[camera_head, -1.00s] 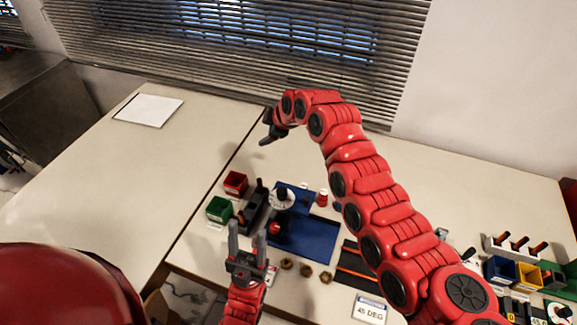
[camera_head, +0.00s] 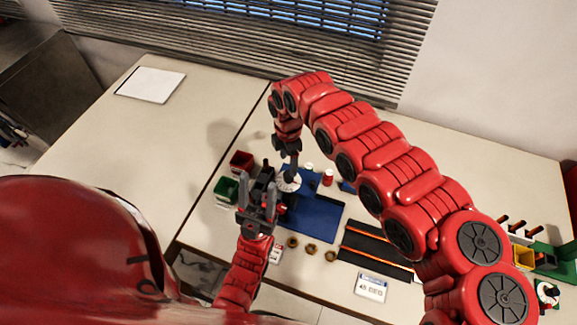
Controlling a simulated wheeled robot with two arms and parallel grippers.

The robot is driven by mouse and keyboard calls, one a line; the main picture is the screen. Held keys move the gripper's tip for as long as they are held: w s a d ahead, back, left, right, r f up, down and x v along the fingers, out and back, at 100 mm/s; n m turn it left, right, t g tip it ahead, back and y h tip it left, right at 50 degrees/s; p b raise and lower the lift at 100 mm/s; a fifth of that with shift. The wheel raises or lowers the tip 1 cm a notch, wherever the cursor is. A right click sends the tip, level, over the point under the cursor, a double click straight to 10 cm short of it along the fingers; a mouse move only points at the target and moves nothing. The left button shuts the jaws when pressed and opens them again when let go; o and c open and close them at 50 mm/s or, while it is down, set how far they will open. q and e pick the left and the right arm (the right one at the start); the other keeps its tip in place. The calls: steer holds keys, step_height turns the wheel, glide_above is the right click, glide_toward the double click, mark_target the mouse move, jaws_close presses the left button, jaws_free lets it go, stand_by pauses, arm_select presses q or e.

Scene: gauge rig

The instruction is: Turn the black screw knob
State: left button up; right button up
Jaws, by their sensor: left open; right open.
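A white round dial (camera_head: 289,184) sits at the back left of a blue mat (camera_head: 317,218). The black knob at its middle is covered by my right gripper (camera_head: 289,168), so I cannot see it clearly. This gripper is open, pointing down at the dial from above; I cannot tell whether it touches the knob. My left gripper (camera_head: 257,185) is open and empty, fingers pointing away from me, in front of a black fixture (camera_head: 264,174) left of the mat, hiding part of it.
A red bin (camera_head: 241,161) and a green bin (camera_head: 227,189) stand left of the fixture. A small red-and-white piece (camera_head: 328,177) stands behind the mat. Several brass nuts (camera_head: 311,250) and a label card (camera_head: 371,288) lie in front. The left table is mostly clear.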

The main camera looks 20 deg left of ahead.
mark_target(288, 173)
step_height(288, 173, down, 5)
steer(key=shift+s+r+p, duration=0.1)
steer(key=shift+s+p, duration=0.05)
steer(key=shift+p, duration=0.3)
steer(key=shift+f, duration=0.75)
jaws_close()
